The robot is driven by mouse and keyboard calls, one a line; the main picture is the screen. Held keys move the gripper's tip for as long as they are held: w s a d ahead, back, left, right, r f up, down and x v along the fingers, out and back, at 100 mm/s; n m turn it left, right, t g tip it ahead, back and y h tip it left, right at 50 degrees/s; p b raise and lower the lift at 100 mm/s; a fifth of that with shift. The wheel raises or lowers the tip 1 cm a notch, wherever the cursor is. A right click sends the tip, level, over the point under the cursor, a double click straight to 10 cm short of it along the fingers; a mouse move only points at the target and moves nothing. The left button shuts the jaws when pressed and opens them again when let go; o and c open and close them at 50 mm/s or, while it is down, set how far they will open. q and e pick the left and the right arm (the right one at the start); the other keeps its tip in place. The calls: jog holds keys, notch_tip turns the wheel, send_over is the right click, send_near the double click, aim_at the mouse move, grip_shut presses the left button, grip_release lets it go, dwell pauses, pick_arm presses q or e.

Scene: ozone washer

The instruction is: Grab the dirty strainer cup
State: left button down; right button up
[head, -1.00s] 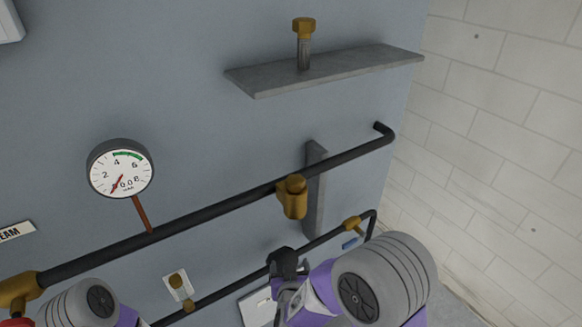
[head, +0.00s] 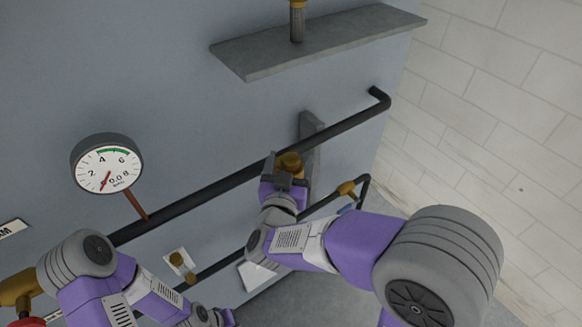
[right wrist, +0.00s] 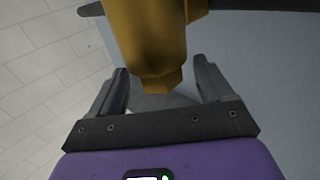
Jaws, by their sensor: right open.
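A brass fitting (head: 291,161) sits on the upper black pipe, and its lower part is hidden behind my right gripper (head: 283,180). In the right wrist view the fitting (right wrist: 152,35) tapers to a faceted brass end, likely the strainer cup (right wrist: 160,82), between the open fingers of my right gripper (right wrist: 163,88). Whether the fingers touch it I cannot tell. No dirt shows on it. A grey mesh cylinder with a brass head (head: 297,22), like a strainer, stands upright on the grey shelf (head: 320,42).
The upper black pipe (head: 207,192) crosses the blue-grey wall, with a pressure gauge (head: 107,165) on the left. A lower pipe with a brass fitting (head: 346,188) runs beneath. A grey bracket (head: 310,128) is behind the upper pipe. A white brick wall (head: 490,110) is at right.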

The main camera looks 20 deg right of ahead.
aim_at(292, 155)
jog(key=shift+x, duration=1.55)
jog(key=c, duration=1.1)
